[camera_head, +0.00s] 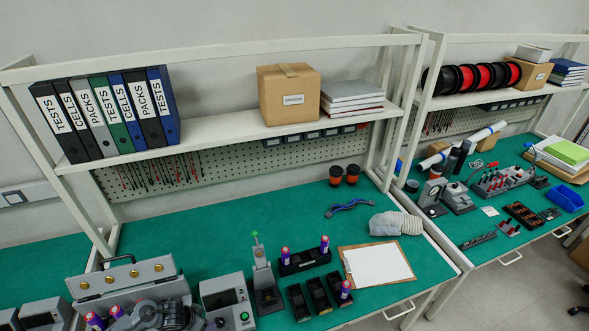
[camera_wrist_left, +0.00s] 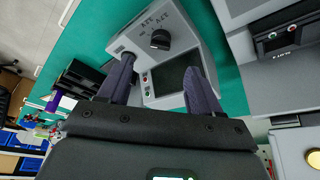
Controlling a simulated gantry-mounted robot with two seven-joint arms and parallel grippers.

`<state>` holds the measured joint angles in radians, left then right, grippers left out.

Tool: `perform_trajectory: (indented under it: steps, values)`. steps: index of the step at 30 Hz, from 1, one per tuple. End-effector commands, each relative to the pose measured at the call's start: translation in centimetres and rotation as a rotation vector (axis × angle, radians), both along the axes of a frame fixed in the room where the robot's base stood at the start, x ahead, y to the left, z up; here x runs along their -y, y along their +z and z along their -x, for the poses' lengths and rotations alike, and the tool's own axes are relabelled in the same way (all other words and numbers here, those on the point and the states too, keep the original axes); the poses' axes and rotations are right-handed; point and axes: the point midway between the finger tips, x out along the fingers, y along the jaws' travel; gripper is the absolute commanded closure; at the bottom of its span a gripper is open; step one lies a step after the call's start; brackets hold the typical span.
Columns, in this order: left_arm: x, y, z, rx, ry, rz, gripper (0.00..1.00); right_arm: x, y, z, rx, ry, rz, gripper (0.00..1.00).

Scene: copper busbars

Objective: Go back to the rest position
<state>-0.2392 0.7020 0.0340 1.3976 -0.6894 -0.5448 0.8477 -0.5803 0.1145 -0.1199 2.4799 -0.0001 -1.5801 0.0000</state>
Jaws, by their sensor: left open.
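My left gripper (camera_wrist_left: 160,88) is open in the left wrist view. Its two dark fingers are spread with nothing between them. Beyond the fingers is a grey instrument (camera_wrist_left: 172,50) with a black knob and a dark screen. A grey instrument with a screen and green button (camera_head: 227,301) also stands at the bottom of the head view. Grey parts of my left arm show at the bottom left of the head view, in front of an open grey case (camera_head: 124,278). My right gripper is in neither view. No copper busbar can be made out.
Black holders (camera_head: 304,262) with purple cells stand beside a clipboard (camera_head: 377,264). A small upright tester (camera_head: 265,283) stands right of the instrument.

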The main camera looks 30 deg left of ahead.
Motion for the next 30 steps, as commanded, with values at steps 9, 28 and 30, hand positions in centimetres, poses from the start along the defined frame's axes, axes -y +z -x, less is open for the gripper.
perform_trajectory:
  steps: [9, 28, 30]
  values:
    - [14.2, 0.2, 5.2, -0.012, -0.018, 0.177, 0.36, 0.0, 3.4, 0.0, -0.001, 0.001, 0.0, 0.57]
    - [28.2, 28.2, 8.2, 0.014, -0.087, 0.006, 0.36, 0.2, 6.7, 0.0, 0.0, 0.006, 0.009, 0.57]
    - [27.8, 27.9, 9.0, -0.035, -0.121, -0.016, 0.36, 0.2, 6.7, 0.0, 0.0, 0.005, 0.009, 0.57]
